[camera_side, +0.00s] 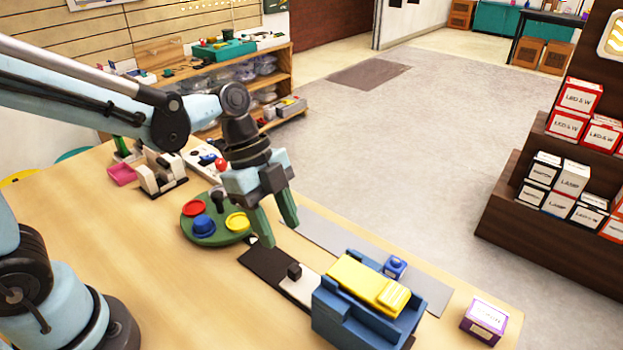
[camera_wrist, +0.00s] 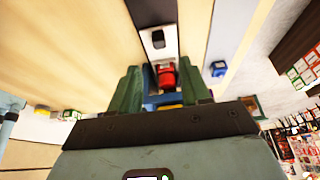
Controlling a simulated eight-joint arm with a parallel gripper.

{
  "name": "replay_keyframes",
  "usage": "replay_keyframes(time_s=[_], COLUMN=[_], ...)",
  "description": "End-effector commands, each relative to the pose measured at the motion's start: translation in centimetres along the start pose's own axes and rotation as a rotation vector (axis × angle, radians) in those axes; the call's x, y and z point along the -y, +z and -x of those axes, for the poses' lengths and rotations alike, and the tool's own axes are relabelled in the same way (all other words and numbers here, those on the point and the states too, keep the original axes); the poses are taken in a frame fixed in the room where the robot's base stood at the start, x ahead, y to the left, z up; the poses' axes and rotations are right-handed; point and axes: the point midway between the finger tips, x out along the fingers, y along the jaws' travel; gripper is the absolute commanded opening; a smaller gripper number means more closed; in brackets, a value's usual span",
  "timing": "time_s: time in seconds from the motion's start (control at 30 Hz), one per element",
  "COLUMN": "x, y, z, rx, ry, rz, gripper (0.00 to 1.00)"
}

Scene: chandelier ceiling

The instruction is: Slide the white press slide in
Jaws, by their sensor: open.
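The white press slide (camera_side: 287,285) is a flat plate with a black knob (camera_side: 295,271) on top. It lies in a dark track (camera_side: 262,262), beside the blue press (camera_side: 345,322) with its yellow top (camera_side: 365,282). In the wrist view the slide (camera_wrist: 147,52) and knob show just beyond my fingertips. A red piece (camera_wrist: 167,76) sits at the slide's press-side end, between my fingers in that view; the side view does not show it. My gripper (camera_side: 278,232) is open and empty, pointing down above the track, apart from the knob. My gripper's green fingers frame the wrist view (camera_wrist: 160,72).
A green round tray (camera_side: 225,238) with red, blue and yellow pieces stands left of my gripper. A small blue box (camera_side: 395,267) is behind the press. A purple box (camera_side: 485,320) stands at the right table end. A grey strip (camera_side: 335,235) runs behind the track.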

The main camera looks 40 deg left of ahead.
Motion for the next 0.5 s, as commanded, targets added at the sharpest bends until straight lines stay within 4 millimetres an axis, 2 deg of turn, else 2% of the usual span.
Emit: replay_keyframes(time_s=[0.3, 0.5], x=[0.0, 0.0], y=[0.0, 0.0], z=[-4.6, -6.9], rx=[0.001, 0.001], ry=[0.000, 0.001], rz=[-0.002, -0.001], gripper=[0.47, 0.47])
